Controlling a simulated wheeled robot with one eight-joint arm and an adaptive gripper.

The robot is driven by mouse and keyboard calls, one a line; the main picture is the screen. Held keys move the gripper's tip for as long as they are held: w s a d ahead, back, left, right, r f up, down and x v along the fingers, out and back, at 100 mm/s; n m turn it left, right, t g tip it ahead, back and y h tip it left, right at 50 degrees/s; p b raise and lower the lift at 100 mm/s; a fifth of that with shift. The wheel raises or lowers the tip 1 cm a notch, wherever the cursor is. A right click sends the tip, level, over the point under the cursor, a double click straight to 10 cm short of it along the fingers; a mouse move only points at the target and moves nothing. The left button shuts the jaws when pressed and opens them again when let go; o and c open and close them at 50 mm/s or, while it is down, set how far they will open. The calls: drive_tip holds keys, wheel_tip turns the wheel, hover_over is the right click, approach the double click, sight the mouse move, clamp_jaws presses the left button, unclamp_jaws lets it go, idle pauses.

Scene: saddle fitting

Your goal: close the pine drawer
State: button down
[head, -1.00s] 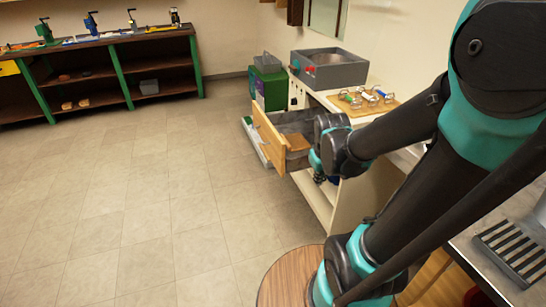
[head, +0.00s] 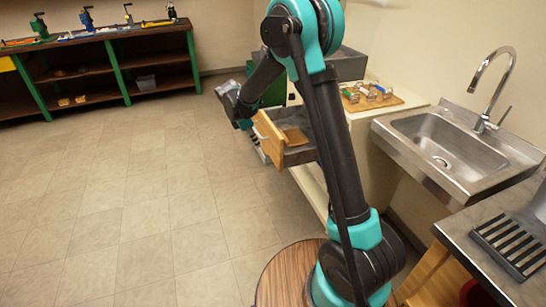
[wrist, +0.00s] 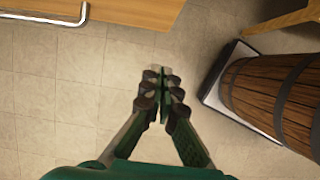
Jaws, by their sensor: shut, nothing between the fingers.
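The pine drawer (head: 268,143) stands pulled out from the white cabinet in the head view, with a grey inside and a pale wooden front. A brown block (head: 296,136) lies in it. In the wrist view the drawer's wooden front (wrist: 130,8) shows at the top, with a metal bar handle (wrist: 78,20) at the top left. My gripper (wrist: 161,84) is shut and empty, over bare floor on the outer side of the drawer front. A gap shows between its fingertips and the front in that view. In the head view its fingertips are hard to make out.
The worktop above the drawer holds a wooden board (head: 371,97) with small clamps. A steel sink (head: 450,140) is at the right. A green bin (head: 274,92) stands behind my arm. Low shelves (head: 110,62) line the far wall. The floor at left is clear.

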drive_tip(key=w+d+f, duration=0.2)
drive_tip(key=d+f, duration=0.4)
drive_tip(key=f, duration=0.3)
drive_tip(key=shift+w+d+f, duration=0.25)
drive_tip(key=shift+w+d, duration=0.05)
drive_tip(key=shift+d, duration=0.1)
drive_tip(key=w+d, duration=0.2)
drive_tip(key=d, duration=0.6)
drive_tip(key=w+d, duration=0.3)
drive_tip(key=d, duration=0.6)
drive_tip(key=w+d, duration=0.3)
drive_tip(key=d, duration=0.6)
drive_tip(key=shift+w, duration=0.25)
